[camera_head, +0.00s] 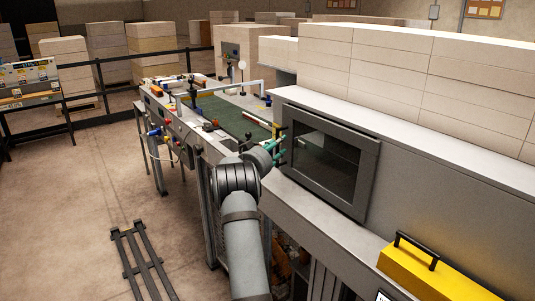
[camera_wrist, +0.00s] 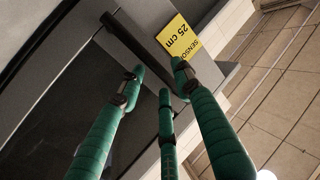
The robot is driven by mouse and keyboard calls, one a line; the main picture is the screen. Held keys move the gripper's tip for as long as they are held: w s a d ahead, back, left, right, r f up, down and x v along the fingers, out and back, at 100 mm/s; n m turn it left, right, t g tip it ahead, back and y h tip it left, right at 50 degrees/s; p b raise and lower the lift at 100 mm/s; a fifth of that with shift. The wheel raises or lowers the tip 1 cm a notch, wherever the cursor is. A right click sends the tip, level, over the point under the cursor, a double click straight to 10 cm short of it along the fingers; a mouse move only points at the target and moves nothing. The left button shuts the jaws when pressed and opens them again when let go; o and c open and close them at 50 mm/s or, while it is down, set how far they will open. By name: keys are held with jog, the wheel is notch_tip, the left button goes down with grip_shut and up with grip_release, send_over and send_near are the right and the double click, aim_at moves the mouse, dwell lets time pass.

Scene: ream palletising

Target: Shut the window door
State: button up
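The window door (camera_head: 330,158) is a dark glass pane in a thick grey frame on the front of the grey machine. I cannot tell whether a small gap remains behind its frame. My gripper (camera_head: 280,145), with green fingers, is at the door's left edge. In the wrist view, my gripper (camera_wrist: 158,76) has its three fingers spread apart near a dark bar-shaped handle (camera_wrist: 130,44). The fingertips overlap the bar in the picture; whether they touch it is unclear. A yellow label reading "SENSO… 25 cm" (camera_wrist: 178,38) lies beside the bar.
A yellow box with a black handle (camera_head: 432,273) sits on the ledge right of the door. A conveyor with a green belt (camera_head: 228,115) is on the left. A dark slatted frame (camera_head: 146,262) lies on the floor. Pale stacks (camera_head: 420,75) stand on the machine.

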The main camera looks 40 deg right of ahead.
jog(key=v, duration=1)
jog(key=shift+w, duration=0.1)
